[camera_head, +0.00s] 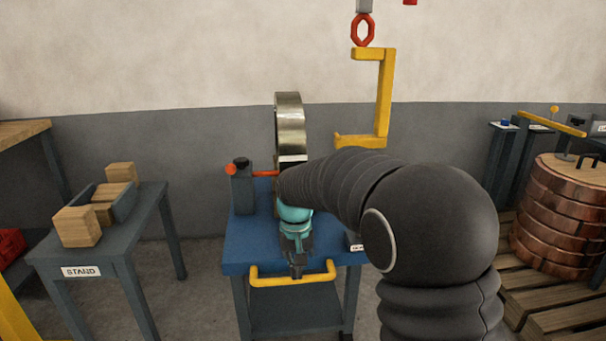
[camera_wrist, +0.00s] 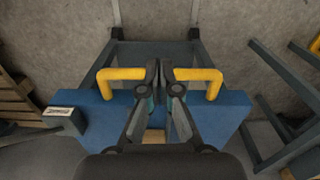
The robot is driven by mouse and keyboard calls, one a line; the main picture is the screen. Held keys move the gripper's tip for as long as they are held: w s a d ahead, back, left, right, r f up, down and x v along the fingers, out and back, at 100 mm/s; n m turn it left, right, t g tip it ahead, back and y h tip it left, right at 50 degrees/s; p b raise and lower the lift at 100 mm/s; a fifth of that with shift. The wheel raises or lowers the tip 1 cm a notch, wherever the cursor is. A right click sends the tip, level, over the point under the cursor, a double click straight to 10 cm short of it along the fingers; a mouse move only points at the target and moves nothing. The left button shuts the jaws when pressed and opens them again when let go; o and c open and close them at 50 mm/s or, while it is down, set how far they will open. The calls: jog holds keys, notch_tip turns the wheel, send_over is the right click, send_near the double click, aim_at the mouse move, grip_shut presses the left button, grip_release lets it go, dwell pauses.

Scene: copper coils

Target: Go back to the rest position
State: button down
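In the wrist view my gripper's fingers (camera_wrist: 159,72) are drawn together, with only a thin gap between the tips. They cover the middle of the yellow handle (camera_wrist: 120,75). I see nothing held between them, and whether they touch the handle is unclear. My arm reaches in from the right of the head view and hides part of the cart top.
A metal ring (camera_head: 290,110) stands upright on the cart beside a grey post (camera_head: 243,190) with a red-orange rod. A yellow C-shaped hook (camera_head: 384,95) hangs above. A stand (camera_head: 80,255) with wooden blocks is at left; copper coils (camera_head: 560,215) on a pallet (camera_head: 550,320) are at right.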

jog(key=s+d+r+t, duration=0.2)
jog(key=s+d, duration=0.4)
jog(key=s, duration=0.3)
jog(key=s+d+r+m+t, duration=0.1)
jog(key=s+d+r, duration=0.3)
jog(key=s, duration=0.5)
jog(key=s+d+r+m+t, duration=0.1)
jog(key=s+d+r+t, duration=0.1)
jog(key=s+d, duration=0.6)
jog(key=shift+s+r+t, duration=0.3)
jog(key=shift+s+r, duration=0.35)
jog(key=shift+s+a, duration=0.1)
